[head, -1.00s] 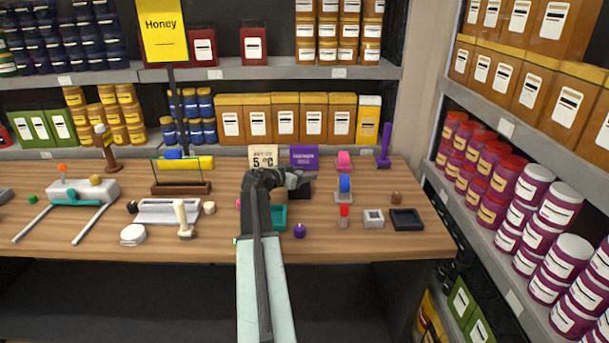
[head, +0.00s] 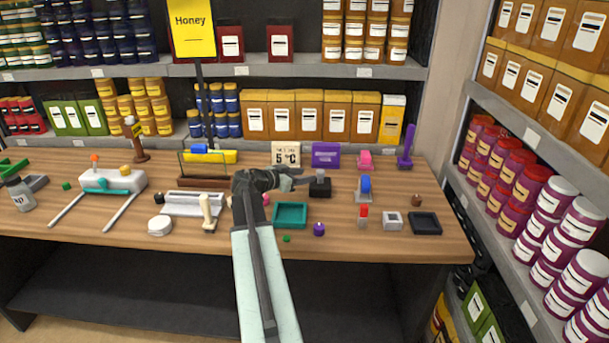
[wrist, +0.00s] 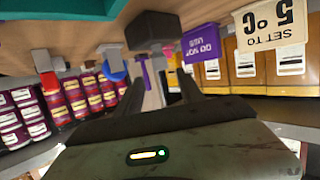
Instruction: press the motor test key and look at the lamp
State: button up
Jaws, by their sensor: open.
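My gripper (head: 296,181) reaches over the middle of the table with its jaws open and empty. Just right of its fingertips stands a black block with a grey upright piece on top (head: 320,188), possibly the motor test key; no label on it is readable. The black block (wrist: 152,30) also shows upside down between the fingers in the wrist view, apart from them as far as I can tell. I cannot pick out a lamp for certain. A red-topped piece (head: 363,214) and a blue round piece on a grey stand (head: 365,187) are farther right.
A teal tray (head: 276,217) lies by my arm. A purple sign (head: 326,154) and a "SET TO 5 °C" card (head: 286,154) stand behind. A black tray (head: 425,233) is near the right table edge. A white device with rods (head: 120,180) is at left.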

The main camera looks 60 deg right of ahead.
grip_shut()
dwell(1.5)
